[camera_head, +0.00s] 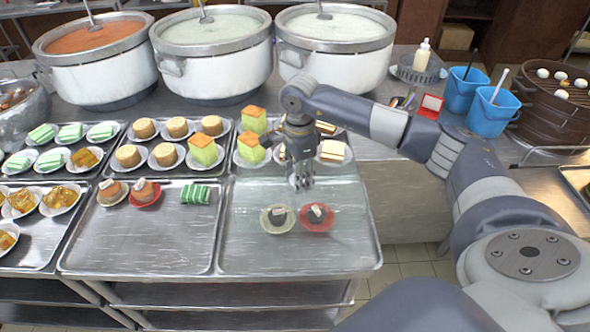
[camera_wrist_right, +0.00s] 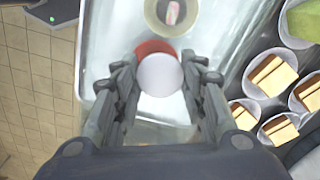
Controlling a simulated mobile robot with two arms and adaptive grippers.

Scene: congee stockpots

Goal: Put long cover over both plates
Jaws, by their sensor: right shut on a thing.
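Two plates sit side by side on the front right metal tray (camera_head: 345,245): a pale plate (camera_head: 268,228) and a red plate (camera_head: 318,230), each with a small dark and white item. My right gripper (camera_head: 301,182) is above and just behind them, pointing down. In the wrist view, its fingers (camera_wrist_right: 160,85) close around a round white knob (camera_wrist_right: 160,76), which hides most of the red plate (camera_wrist_right: 155,47). The knob seems to belong to a clear long cover; its edges are hard to make out. The pale plate (camera_wrist_right: 172,33) shows beyond. My left gripper is not in view.
Trays of cakes stand behind and left, with green-and-orange cakes (camera_head: 205,150) close to the gripper. Three large pots, the right one (camera_head: 335,60) among them, line the back. Blue buckets (camera_head: 492,110) stand at right. The tray's front is clear.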

